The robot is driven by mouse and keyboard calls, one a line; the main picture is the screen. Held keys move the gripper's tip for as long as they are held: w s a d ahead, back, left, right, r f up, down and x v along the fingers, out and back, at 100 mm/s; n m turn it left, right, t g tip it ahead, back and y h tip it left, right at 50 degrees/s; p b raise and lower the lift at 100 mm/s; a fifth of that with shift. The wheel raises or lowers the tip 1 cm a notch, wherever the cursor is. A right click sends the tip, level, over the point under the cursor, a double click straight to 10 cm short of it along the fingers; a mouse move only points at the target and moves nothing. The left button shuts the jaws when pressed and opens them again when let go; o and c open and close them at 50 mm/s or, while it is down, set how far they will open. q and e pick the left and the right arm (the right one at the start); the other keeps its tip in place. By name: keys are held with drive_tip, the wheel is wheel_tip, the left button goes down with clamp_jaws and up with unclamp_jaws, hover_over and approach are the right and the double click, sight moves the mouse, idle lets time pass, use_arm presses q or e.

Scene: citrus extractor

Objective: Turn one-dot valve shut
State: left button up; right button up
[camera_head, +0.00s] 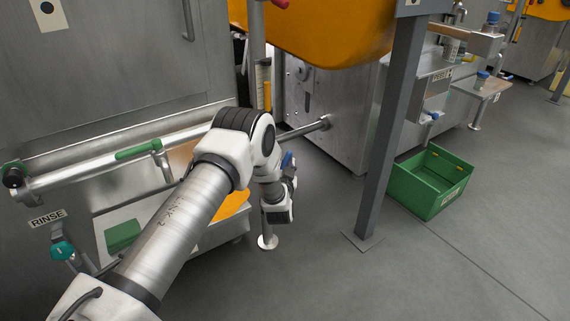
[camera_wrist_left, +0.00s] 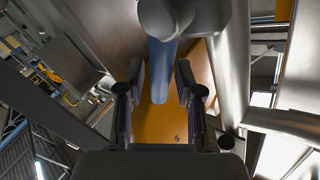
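My left arm reaches from the lower left to the pipework beside the steel post. My left gripper (camera_head: 289,172) is partly hidden behind its own wrist in the head view. In the left wrist view my left gripper (camera_wrist_left: 159,72) has its fingers apart, with a blue handle (camera_wrist_left: 161,62) between them below a metal pipe (camera_wrist_left: 167,14). Whether the fingers touch it is unclear. The blue handle (camera_head: 287,158) shows only as a small patch in the head view. A plate with one black dot (camera_head: 47,11) is on the steel tank at upper left. My right gripper is not in view.
A green-handled valve (camera_head: 138,149) is on the pipe at left, and a teal valve (camera_head: 62,250) is by the RINSE label (camera_head: 47,218). A grey column (camera_head: 391,130) and a green crate (camera_head: 428,182) stand to the right. The floor at lower right is clear.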

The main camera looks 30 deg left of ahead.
use_arm(q)
clamp_jaws()
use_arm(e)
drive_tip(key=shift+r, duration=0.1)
